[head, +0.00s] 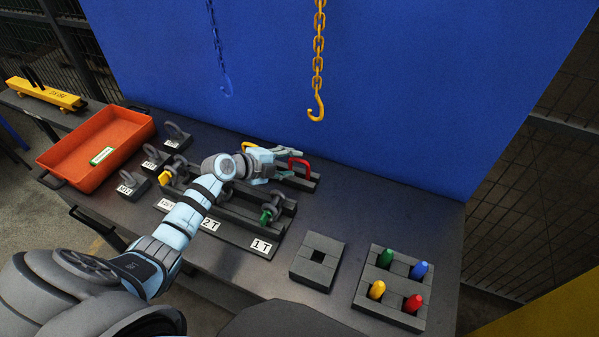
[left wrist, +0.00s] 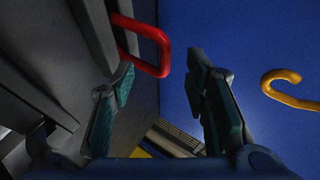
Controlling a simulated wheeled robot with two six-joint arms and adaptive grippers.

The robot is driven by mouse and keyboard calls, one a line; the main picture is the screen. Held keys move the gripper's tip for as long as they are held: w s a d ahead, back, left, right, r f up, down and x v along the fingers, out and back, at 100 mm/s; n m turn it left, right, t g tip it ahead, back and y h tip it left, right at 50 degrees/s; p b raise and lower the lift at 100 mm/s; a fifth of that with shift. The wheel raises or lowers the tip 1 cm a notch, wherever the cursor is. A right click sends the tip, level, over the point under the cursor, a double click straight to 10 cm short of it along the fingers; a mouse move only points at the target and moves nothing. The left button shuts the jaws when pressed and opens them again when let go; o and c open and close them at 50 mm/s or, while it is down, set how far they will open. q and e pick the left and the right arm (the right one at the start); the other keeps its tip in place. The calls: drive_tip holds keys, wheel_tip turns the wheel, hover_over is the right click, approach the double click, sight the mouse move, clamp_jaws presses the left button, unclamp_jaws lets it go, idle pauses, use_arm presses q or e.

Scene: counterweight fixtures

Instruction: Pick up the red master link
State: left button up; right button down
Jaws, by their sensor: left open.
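The red master link (head: 302,164) stands as a rounded loop at the right end of the dark rear rack, just past my left gripper (head: 287,155). In the left wrist view the red link (left wrist: 164,52) reaches out from the grey rack toward the space between the fingers. My left gripper (left wrist: 161,76) is open, with one finger on each side of the link's outer end in that picture. The fingers seem apart from the link; the exact depth gap is hard to judge. My right gripper is not in view.
A yellow hook (head: 316,108) on a chain hangs before the blue panel (head: 400,90). A labelled rack (head: 232,234) holds shackles. An orange tray (head: 66,164), a grey square block (head: 318,262) and a holder (head: 372,306) with coloured pegs stand on the table.

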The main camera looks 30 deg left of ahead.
use_arm(q)
drive_tip(key=x, duration=0.3)
drive_tip(key=shift+w+f+b, duration=0.15)
drive_tip(key=shift+w+b, duration=0.1)
drive_tip(key=shift+b, duration=0.15)
drive_tip(key=shift+s, duration=0.15)
drive_tip(key=shift+c, duration=0.7)
clamp_jaws()
